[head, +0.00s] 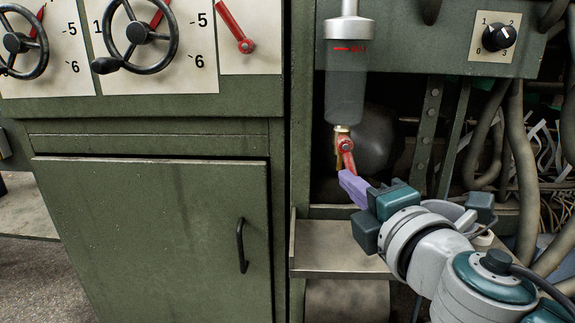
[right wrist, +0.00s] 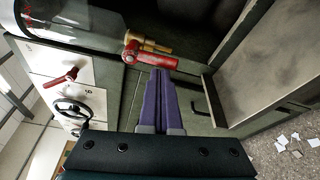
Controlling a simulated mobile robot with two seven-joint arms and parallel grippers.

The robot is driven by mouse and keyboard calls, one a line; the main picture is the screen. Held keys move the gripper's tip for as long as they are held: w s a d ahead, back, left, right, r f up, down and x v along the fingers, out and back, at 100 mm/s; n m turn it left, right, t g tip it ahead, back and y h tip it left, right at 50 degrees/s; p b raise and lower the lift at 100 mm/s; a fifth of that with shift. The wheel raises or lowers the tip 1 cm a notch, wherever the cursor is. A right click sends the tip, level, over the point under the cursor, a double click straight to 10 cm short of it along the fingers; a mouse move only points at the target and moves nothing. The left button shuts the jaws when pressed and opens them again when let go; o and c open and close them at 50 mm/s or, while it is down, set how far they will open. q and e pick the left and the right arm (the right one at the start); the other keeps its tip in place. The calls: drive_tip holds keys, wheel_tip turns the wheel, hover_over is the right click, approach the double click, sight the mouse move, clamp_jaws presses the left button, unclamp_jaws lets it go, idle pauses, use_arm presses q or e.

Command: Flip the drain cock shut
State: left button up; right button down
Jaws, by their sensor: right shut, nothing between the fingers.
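The drain cock is a red lever (head: 347,159) on a small brass body below a dark glass cylinder (head: 346,85). In the head view the lever points down, tilted slightly right. My right gripper (head: 347,178) has purple fingers, closed together and empty, with their tips at the lever's lower end. In the right wrist view the red lever (right wrist: 152,58) and brass body (right wrist: 155,47) lie just beyond the tips of the closed fingers (right wrist: 160,73). I cannot tell whether the tips touch the lever. My left gripper is not in view.
A metal ledge (head: 335,262) juts out below the cock. Hoses (head: 525,170) and a rotary switch (head: 498,37) are on the right. Handwheels (head: 140,33) and another red lever (head: 236,29) are at upper left, above a green cabinet door (head: 150,230).

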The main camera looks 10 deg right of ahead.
use_arm(q)
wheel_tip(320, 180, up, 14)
drive_tip(key=p, duration=1.3)
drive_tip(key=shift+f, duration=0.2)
use_arm(e)
drive_tip(key=d+r+n+g+h, duration=0.1)
drive_tip(key=n, duration=0.2)
drive_tip(key=d+r+n+h, duration=0.1)
drive_tip(key=n, duration=0.2)
drive_tip(key=d+r+n+g+h, duration=0.1)
drive_tip(key=n, duration=0.2)
drive_tip(key=shift+s+n+g, duration=0.3)
drive_tip(key=shift+s, duration=0.1)
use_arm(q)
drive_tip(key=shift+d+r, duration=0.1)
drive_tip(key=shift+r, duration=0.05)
use_arm(e)
drive_tip(key=shift+d, duration=0.1)
